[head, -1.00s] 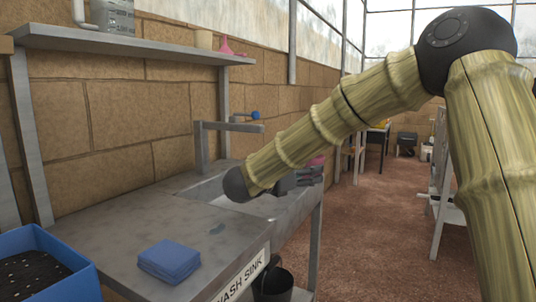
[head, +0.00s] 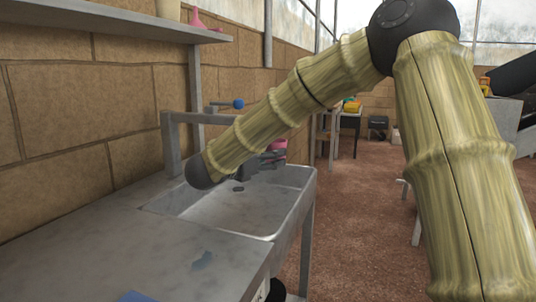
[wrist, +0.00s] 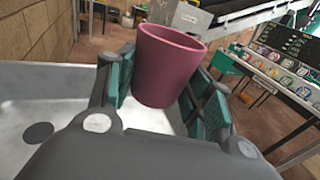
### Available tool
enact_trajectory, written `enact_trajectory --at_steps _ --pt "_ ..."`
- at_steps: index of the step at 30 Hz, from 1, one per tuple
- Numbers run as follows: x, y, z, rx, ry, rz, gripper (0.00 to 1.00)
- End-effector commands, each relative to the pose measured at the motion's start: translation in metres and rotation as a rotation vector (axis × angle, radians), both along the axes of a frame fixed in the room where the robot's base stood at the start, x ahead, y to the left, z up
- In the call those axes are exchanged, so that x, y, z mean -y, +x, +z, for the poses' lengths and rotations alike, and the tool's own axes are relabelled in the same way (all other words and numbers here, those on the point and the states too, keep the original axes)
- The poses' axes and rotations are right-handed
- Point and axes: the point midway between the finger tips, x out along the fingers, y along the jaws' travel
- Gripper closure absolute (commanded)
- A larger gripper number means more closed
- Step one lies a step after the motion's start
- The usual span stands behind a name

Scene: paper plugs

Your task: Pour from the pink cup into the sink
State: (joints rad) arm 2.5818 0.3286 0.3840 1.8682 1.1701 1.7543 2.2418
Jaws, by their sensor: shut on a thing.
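The pink cup (wrist: 168,64) is between the fingers of my gripper (wrist: 160,92) in the wrist view, with green pads on both sides of it. The gripper is shut on it. The cup looks roughly upright, slightly tilted in the picture; its contents are not visible. In the head view the cup (head: 279,146) shows only as a small pink patch behind my gripper (head: 270,160), above the far right part of the sink. The metal sink (head: 245,212) is set in the counter, and its basin (wrist: 62,82) also shows beneath the gripper in the wrist view.
A grey faucet (head: 171,140) stands at the sink's back left, close to my arm. A blue-knobbed tap (head: 237,104) is on the wall. A shelf (head: 130,25) hangs above. The floor right of the sink (head: 350,225) is open.

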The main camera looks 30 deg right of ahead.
Motion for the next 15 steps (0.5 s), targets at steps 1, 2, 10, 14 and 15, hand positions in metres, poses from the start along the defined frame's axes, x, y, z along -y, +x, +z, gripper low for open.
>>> enact_trajectory --at_steps 1,2,10,14,15 --pt "0.001 0.000 -0.005 -0.003 -0.001 -0.001 0.72" --pt "0.001 0.000 -0.008 -0.003 -0.001 -0.001 0.72" --pt "0.002 -0.001 -0.034 -0.003 -0.001 -0.002 0.72" --pt "0.003 -0.003 -0.026 -0.055 -0.047 -0.002 0.72" --pt "0.003 -0.003 -0.025 -0.068 -0.059 -0.002 0.72"
